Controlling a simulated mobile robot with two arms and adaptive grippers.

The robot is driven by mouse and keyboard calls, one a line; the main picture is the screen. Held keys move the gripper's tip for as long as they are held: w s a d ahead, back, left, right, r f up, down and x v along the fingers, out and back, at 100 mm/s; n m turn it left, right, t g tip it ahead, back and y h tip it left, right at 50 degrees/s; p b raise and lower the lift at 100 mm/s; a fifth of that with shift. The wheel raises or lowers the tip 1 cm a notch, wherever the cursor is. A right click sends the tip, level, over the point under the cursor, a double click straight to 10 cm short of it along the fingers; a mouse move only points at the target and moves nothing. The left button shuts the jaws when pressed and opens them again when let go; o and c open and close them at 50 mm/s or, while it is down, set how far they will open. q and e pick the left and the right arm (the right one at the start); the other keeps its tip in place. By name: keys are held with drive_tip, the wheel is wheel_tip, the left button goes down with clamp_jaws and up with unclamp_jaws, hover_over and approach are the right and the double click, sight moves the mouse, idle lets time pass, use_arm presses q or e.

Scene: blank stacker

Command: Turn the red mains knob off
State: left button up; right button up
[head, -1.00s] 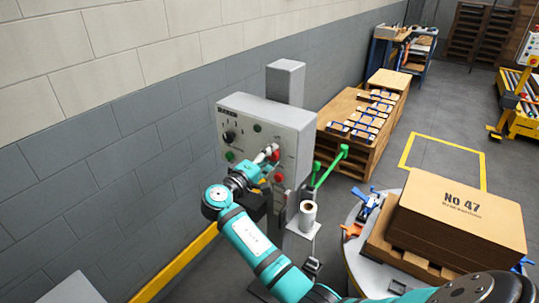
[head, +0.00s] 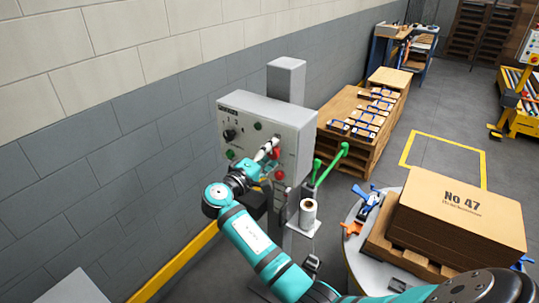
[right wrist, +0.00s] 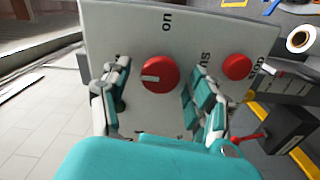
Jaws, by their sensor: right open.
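The red mains knob (right wrist: 159,75) is on the grey control panel's face (right wrist: 205,25). Whether the fingertips reach the knob's depth is unclear. In the head view, my right gripper (head: 268,148) is at the panel, partly hiding the knob (head: 276,153). My left gripper is not in view.
A red stop button (right wrist: 237,67) sits right of the knob in the wrist view.

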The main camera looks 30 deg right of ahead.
drive_tip(key=v, duration=1.2)
